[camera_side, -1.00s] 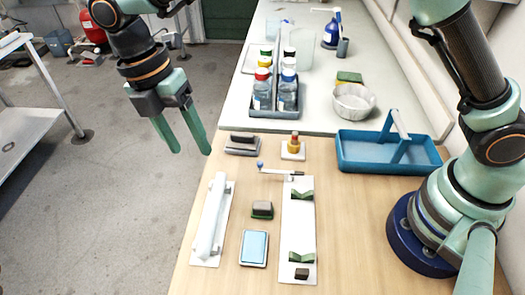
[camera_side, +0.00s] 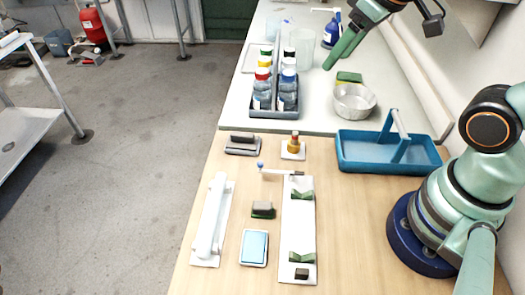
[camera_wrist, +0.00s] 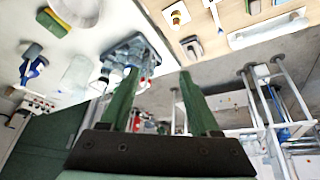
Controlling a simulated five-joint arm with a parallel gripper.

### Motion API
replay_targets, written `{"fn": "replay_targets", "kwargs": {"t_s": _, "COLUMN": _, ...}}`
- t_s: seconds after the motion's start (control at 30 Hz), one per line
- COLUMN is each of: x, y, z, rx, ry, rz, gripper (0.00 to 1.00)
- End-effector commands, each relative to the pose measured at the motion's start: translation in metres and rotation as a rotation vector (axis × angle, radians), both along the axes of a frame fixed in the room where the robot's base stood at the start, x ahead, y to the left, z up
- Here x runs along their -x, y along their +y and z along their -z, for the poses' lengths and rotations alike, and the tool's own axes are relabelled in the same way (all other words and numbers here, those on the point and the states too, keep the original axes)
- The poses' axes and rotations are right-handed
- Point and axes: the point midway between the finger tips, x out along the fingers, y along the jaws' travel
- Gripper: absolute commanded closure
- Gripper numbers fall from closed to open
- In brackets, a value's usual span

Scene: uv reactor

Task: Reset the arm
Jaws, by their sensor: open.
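My gripper (camera_side: 345,48) is raised high at the top right in the side view, above the back counter and in front of the blue bottle. Its green fingers point down and to the left. In the wrist view my gripper (camera_wrist: 157,85) shows two green fingers spread apart with nothing between them. The wrist view is tilted, with the bench along its top and the room beyond below. My arm's base stands on the right of the wooden bench, and part of the arm is out of the side view.
A bottle rack (camera_side: 275,112), a white bowl (camera_side: 353,103) and a blue spray bottle (camera_side: 332,30) stand on the counter. A blue tray (camera_side: 365,168) lies near my base. A white tube holder (camera_side: 212,220) and a long white plate (camera_side: 297,225) lie on the bench.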

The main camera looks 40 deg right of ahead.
Motion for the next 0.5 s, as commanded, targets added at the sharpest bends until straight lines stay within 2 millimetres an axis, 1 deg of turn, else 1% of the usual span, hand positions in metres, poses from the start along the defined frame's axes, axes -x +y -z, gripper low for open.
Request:
{"fn": "replay_targets", "kwargs": {"t_s": 0.07, "x": 0.0065, "y": -0.0084, "z": 0.0035, "rx": -0.024, "ry": -0.026, "rz": 0.074, "gripper": 0.37}}
{"fn": "replay_targets", "kwargs": {"t_s": 0.2, "x": 0.0107, "y": -0.0137, "z": 0.007, "rx": -0.046, "ry": -0.045, "rz": 0.133, "gripper": 0.37}}
{"fn": "replay_targets", "kwargs": {"t_s": 0.5, "x": 0.0109, "y": -0.0136, "z": 0.0074, "rx": -0.047, "ry": -0.044, "rz": 0.136, "gripper": 0.37}}
